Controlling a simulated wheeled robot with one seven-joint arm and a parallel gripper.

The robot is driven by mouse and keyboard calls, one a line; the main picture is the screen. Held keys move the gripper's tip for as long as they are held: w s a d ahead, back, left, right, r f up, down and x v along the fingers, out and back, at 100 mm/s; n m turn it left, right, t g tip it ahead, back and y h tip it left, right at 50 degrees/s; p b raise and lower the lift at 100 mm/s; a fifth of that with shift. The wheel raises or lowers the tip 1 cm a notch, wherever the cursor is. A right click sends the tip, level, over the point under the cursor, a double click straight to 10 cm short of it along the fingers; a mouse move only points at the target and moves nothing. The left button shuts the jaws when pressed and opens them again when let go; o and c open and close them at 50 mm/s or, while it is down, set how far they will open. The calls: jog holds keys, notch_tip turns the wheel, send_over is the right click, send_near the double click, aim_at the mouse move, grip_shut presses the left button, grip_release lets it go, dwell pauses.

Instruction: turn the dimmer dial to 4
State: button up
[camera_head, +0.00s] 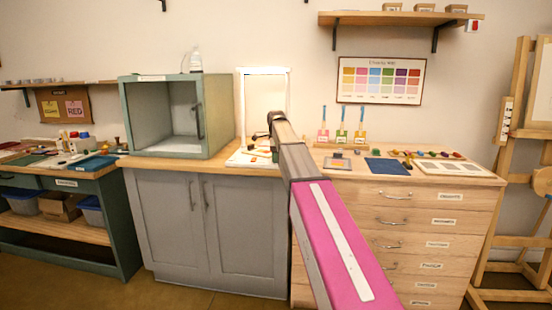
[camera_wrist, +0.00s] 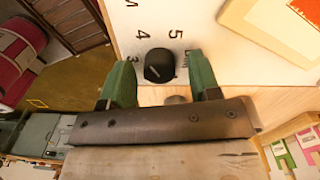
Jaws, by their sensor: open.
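The dimmer dial (camera_wrist: 159,66) is a small black round knob on a white panel (camera_wrist: 215,52), seen in the wrist view. A 4 is printed up and left of it and a 5 up and right; other marks are partly hidden by my fingers. A faint light mark shows on the knob's lower left; I cannot tell exactly which number it points to. My gripper (camera_wrist: 159,60) is open, with one green finger on each side of the dial; contact is not clear. In the head view, my arm reaches the white-framed stand (camera_head: 264,71) and hides the dial.
A green open cabinet (camera_head: 166,115) stands left of the stand. A blue mat (camera_head: 387,166), colour pieces and upright brushes (camera_head: 341,131) lie or stand to the right on the drawer unit's wooden top. A shelf (camera_head: 398,19) hangs above right.

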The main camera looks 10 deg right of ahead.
notch_tip(320, 180, up, 11)
jog(key=shift+f, duration=0.15)
dwell(0.4)
jog(key=shift+w, duration=0.1)
